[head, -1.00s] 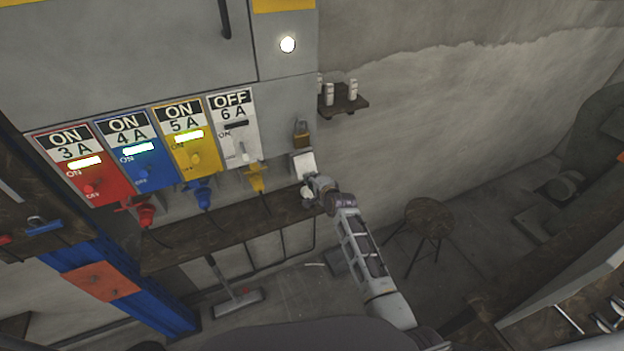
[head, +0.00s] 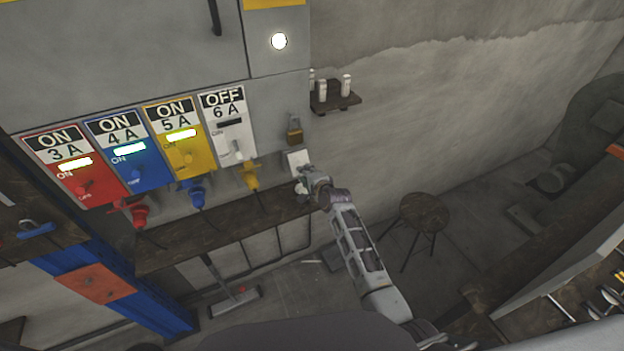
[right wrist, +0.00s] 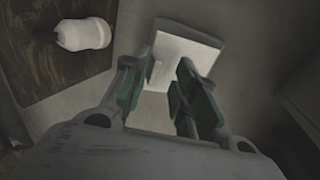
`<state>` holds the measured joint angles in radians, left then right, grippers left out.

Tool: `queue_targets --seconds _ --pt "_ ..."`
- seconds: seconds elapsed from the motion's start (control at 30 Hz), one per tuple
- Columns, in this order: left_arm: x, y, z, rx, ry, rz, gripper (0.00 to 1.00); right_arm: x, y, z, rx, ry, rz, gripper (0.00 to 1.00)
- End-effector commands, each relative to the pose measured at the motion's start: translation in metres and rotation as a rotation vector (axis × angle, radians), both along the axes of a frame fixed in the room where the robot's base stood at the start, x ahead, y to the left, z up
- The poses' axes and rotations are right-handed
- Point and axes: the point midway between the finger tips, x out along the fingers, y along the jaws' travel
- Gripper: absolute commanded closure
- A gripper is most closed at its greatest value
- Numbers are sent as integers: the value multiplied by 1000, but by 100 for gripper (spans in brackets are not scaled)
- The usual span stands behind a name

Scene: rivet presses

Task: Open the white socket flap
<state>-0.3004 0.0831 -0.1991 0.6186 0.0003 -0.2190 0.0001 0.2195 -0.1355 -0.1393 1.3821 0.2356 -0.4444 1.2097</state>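The white socket flap (head: 298,159) is on the grey cabinet's lower right, right of the yellow plug and below a padlock. In the right wrist view the flap (right wrist: 186,52) is a pale square plate just beyond my fingertips. My right gripper (head: 308,178) is at the flap's lower edge. In the right wrist view its green-padded fingers (right wrist: 158,80) are apart with a gap between them, and nothing is held. I cannot tell whether a fingertip touches the flap. My left gripper is not in view.
A white plug-like piece (right wrist: 84,34) lies on the dark wooden shelf (head: 225,232) under the sockets. Red (head: 137,213), blue (head: 196,194) and yellow (head: 249,178) plugs sit left of the flap. A padlock (head: 294,134) hangs above it. A stool (head: 424,212) stands at right.

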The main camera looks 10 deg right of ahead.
Motion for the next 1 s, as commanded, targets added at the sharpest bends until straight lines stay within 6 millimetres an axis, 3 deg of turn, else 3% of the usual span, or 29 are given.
queue_targets --seconds 0.27,1.0 --pt "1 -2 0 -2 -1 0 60 -10 -3 3 1 0 0 71" --pt "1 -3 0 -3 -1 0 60 -62 -20 25 1 -1 0 71"
